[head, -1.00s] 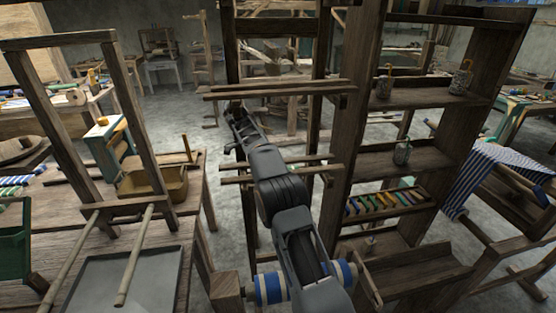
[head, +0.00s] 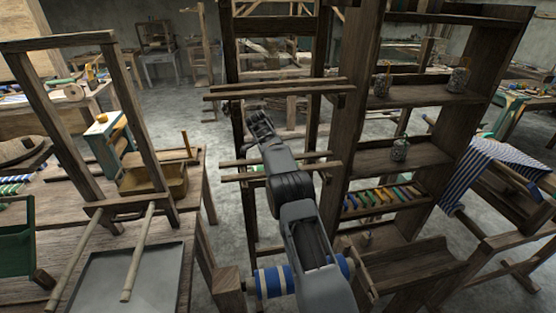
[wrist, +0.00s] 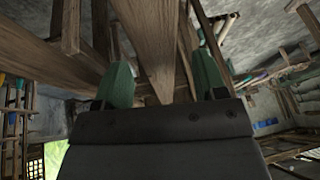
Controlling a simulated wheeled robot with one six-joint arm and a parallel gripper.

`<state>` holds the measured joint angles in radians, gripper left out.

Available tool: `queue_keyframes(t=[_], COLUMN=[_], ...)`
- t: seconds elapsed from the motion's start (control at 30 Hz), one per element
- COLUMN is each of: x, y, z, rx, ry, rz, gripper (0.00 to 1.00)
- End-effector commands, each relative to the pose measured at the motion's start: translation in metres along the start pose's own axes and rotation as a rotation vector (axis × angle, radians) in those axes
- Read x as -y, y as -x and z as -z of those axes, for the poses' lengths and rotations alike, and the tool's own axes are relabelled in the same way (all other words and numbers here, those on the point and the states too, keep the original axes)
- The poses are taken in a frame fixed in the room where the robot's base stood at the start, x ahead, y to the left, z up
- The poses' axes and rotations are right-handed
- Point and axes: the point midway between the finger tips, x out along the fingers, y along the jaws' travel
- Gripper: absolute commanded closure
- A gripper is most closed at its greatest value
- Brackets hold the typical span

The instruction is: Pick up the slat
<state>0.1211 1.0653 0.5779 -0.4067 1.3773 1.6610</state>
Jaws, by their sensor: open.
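Long thin wooden slats lie level across the upright loom frame in the head view. An upper pair of slats (head: 312,86) is above my gripper, and a lower pair of slats (head: 312,156) is below it. I cannot tell which one is the task's slat. My gripper (head: 257,117) is between the two levels, in front of the frame, and partly blends into it. In the wrist view, the green fingers of my gripper (wrist: 163,72) are apart. A wooden beam (wrist: 153,35) shows between them, but I cannot tell its distance or whether it is a slat.
A wooden shelf unit (head: 362,115) with jars and several coloured shuttles stands to the right. A table with a grey tray (head: 120,285) and two slanting poles is at left. A blue and white roll (head: 270,284) is below my arm. Floor shows between table and frame.

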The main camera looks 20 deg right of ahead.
Motion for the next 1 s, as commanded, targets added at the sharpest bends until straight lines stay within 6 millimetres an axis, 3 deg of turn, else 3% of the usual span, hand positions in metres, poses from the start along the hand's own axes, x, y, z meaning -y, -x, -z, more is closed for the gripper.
queue_keyframes(t=[0.1,0.67,0.97,1.0], x=[0.0,-0.0001,0.0001,0.0003], y=[0.0003,0.0006,0.0015,0.0024], z=[0.0002,0.0003,0.0007,0.0011], rx=[0.0,0.0,0.0,-0.001], ry=[-0.001,-0.001,0.0,0.0], rz=[0.0,0.0,0.0,0.0], gripper=[0.37,0.9,0.92,0.96])
